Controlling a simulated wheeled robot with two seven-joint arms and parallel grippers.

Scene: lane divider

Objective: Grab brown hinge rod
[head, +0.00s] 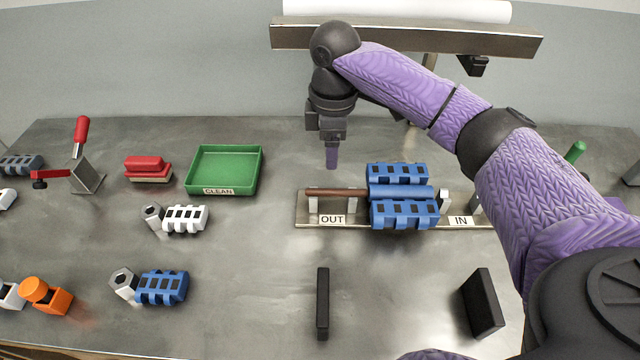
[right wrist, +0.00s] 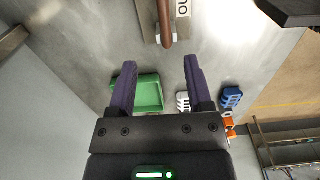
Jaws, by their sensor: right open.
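The brown hinge rod (head: 335,192) lies level on the metal OUT/IN holder (head: 312,222). Its right part runs into the blue hinge pieces (head: 400,193), which hide it there. In the right wrist view the brown rod (right wrist: 165,24) shows at the top, beyond the fingertips. My right gripper (head: 332,164) points down above and behind the rod's left end, apart from it. In the right wrist view my right gripper (right wrist: 160,63) is open with nothing between its fingers. My left gripper is not in view.
A green CLEAN tray (head: 223,190), a red brush-like block (head: 148,169) and a red-handled clamp (head: 84,165) stand left. White (head: 185,218) and blue (head: 162,287) hinge parts lie left of centre. Two black upright blocks (head: 322,303) (head: 483,303) stand in front. A shelf (head: 400,38) hangs behind.

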